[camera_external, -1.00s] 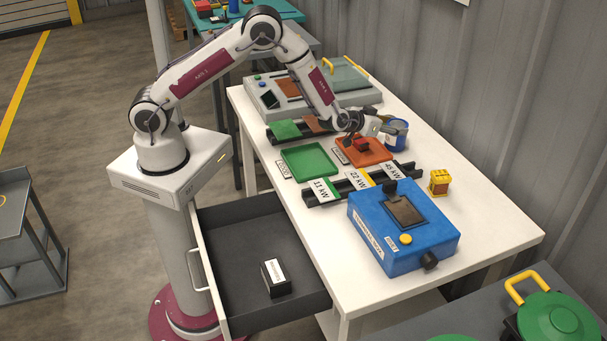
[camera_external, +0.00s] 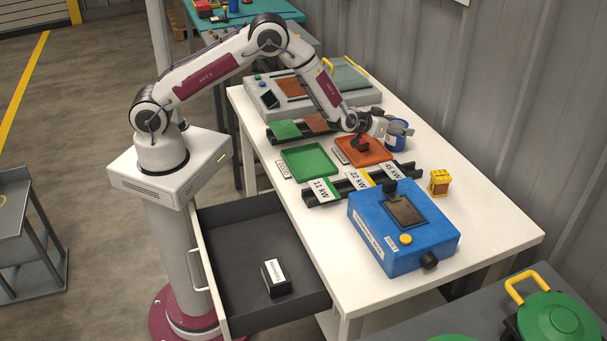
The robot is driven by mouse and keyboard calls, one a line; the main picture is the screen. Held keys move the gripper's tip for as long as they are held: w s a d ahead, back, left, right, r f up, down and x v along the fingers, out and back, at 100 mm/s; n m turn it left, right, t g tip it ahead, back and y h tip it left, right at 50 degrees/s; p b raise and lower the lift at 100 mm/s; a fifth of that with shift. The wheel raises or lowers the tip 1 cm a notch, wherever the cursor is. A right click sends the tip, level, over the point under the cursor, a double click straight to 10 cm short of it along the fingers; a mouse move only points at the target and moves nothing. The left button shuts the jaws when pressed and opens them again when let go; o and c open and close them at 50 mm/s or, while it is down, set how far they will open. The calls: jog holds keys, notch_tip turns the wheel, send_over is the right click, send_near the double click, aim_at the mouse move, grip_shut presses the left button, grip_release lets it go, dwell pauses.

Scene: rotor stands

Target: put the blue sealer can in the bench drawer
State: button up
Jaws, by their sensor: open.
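The blue sealer can (camera_external: 397,140) stands upright on the white bench, right of the orange tray. My gripper (camera_external: 394,127) is open at the can, its fingers reaching to the can's upper part and partly hiding it. I cannot tell whether the fingers touch the can. The bench drawer (camera_external: 222,262) is pulled open at the bench's left front side. A small black box with a white label (camera_external: 275,277) lies in the drawer.
A rail with kW labels (camera_external: 343,187), a blue tester box (camera_external: 372,244) and a small yellow block (camera_external: 440,182) stand nearer. The drawer's rear floor is clear.

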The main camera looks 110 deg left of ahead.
jog(key=shift+x, duration=2.1)
jog(key=c, duration=1.4)
jog(key=shift+r, duration=0.1)
grip_shut()
jog(key=shift+r, duration=0.1)
notch_tip(320, 180, up, 10)
jog(key=shift+a, duration=0.1)
